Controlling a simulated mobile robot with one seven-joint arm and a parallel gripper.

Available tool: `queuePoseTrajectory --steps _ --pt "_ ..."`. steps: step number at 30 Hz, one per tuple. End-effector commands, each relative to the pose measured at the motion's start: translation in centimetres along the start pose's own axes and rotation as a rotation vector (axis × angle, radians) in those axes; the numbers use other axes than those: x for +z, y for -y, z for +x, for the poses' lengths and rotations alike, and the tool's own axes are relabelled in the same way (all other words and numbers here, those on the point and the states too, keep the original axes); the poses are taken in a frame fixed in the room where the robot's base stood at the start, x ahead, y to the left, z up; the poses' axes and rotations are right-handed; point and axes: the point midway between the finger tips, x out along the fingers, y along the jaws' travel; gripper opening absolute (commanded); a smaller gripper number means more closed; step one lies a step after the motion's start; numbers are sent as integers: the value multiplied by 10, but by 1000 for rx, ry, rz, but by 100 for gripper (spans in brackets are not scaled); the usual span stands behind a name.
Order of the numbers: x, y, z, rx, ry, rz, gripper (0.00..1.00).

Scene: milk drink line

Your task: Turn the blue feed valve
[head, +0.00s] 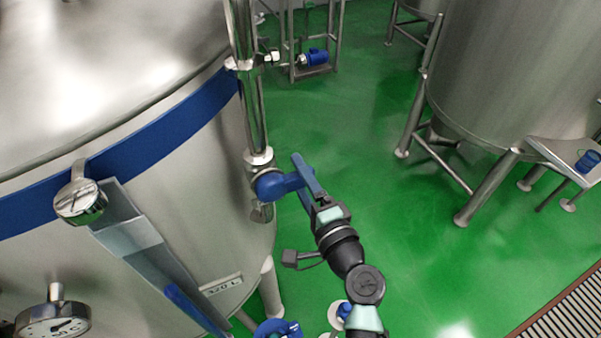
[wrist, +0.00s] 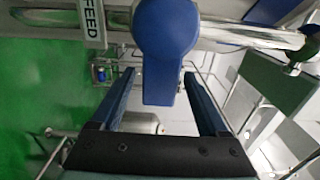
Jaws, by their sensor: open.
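The blue feed valve (head: 268,184) sits on the steel pipe at the right side of the large tank. In the wrist view, its rounded blue handle (wrist: 165,45) points down the picture, beside a plate marked FEED (wrist: 92,20). My gripper (head: 289,172) is at the valve, reaching in from the lower right. In the wrist view my gripper (wrist: 160,76) is open, with one finger on each side of the handle's lower end. Gaps show on both sides of the handle there. In the head view one finger shows clearly and the other is hard to make out.
The large steel tank (head: 130,95) with a blue band fills the left. A slanted metal bracket (head: 145,245) and a dial gauge (head: 52,322) are on its front. Another tank (head: 515,75) on legs stands at right. Green floor (head: 350,130) is clear between them.

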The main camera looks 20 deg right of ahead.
Motion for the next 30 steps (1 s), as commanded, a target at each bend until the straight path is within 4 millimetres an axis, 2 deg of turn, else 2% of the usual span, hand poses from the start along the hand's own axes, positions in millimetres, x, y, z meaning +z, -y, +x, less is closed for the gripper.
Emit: queuePoseTrajectory --steps 8,11,21,30 --pt "0 -1 2 0 0 0 78" --pt "0 0 1 0 0 0 63" --pt "0 0 1 0 0 0 2" --pt "0 0 1 0 0 0 0"
